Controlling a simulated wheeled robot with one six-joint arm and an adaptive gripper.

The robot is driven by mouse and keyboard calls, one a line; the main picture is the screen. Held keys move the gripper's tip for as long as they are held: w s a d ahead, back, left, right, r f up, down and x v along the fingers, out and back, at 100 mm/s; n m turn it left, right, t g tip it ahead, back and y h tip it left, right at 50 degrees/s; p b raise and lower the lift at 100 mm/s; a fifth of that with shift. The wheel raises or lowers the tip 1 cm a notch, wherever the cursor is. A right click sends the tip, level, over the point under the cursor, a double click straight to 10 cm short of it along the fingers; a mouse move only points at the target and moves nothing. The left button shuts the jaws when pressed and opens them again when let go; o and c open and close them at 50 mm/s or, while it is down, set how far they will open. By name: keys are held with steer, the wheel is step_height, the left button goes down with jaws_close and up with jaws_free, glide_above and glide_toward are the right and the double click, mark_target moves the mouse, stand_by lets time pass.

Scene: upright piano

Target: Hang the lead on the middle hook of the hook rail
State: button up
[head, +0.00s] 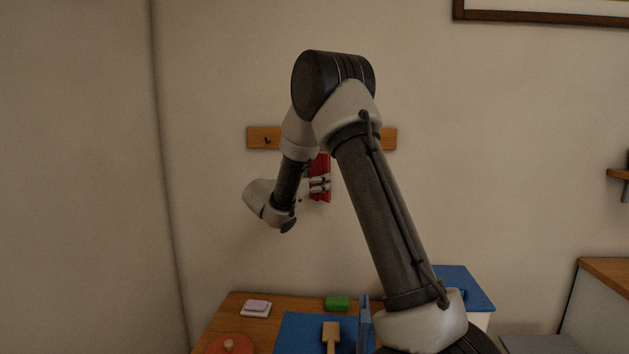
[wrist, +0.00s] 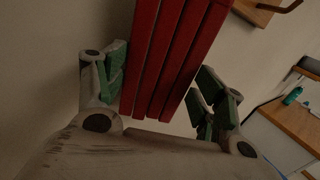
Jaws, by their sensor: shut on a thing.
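The red lead (head: 321,193) hangs as several parallel strands in front of the wall. My gripper (head: 317,184) is shut on it. In the wrist view the strands of the lead (wrist: 172,60) run between the two fingers of my gripper (wrist: 160,88). In the wrist view an end of the rail (wrist: 256,11) with one dark hook (wrist: 289,7) is at the top right, apart from the lead.
Below is a wooden top (head: 236,312) with a blue mat (head: 300,330), a wooden-handled tool (head: 330,335), a green block (head: 337,303), a pink and white item (head: 256,308) and a red round lid (head: 231,345). A blue-topped box (head: 465,284) stands right.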

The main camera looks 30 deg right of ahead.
stand_by(0.4)
steer(key=o, duration=1.5)
steer(key=shift+c, duration=0.2)
